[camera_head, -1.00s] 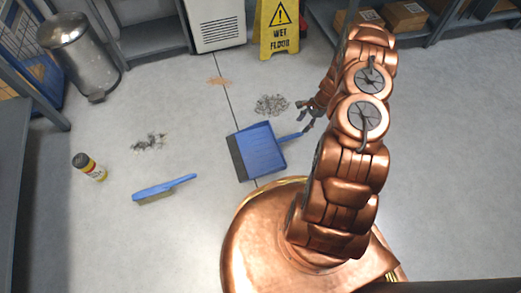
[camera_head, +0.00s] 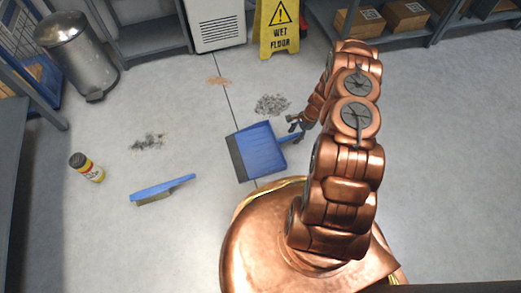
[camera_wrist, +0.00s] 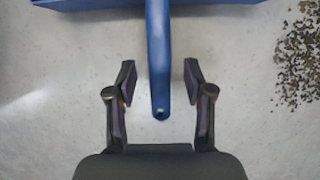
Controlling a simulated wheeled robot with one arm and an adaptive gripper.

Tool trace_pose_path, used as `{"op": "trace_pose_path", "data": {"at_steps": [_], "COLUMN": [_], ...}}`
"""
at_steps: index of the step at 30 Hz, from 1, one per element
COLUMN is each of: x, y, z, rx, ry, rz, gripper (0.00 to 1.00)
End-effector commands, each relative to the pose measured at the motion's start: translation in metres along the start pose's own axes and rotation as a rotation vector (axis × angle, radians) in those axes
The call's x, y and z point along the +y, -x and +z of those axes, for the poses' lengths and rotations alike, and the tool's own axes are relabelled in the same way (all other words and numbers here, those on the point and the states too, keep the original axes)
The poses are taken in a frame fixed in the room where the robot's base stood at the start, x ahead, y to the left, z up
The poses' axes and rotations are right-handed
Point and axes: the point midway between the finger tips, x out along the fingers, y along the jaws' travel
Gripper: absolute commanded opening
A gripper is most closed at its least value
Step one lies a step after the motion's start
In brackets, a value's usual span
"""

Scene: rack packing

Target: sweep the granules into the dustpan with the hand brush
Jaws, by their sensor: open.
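The blue dustpan (camera_head: 258,152) lies on the floor left of my arm, its handle pointing right toward my gripper (camera_head: 297,122). In the wrist view the dustpan handle (camera_wrist: 158,60) runs between the fingers of my open gripper (camera_wrist: 158,82), with a gap on both sides. The blue hand brush (camera_head: 163,189) lies on the floor to the left, bristles toward the front. Grey granules (camera_head: 272,104) lie behind the dustpan and also show in the wrist view (camera_wrist: 299,58).
A metal bin (camera_head: 78,52), a white cabinet (camera_head: 216,24) and a yellow wet floor sign (camera_head: 279,30) stand at the back. Shelves with boxes (camera_head: 358,22) are at the back right. The middle floor is mostly clear.

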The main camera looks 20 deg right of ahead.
Motion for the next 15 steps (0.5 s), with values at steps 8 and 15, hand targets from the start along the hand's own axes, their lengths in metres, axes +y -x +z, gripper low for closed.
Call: {"op": "trace_pose_path", "data": {"at_steps": [8, 15], "x": [0.0, 0.0001], "y": [-0.0011, -0.001], "z": [0.0, 0.0], "rx": [0.0, -0.001], "ry": [0.0, -0.001], "rz": [0.0, 0.0], "gripper": [0.52, 0.28]}}
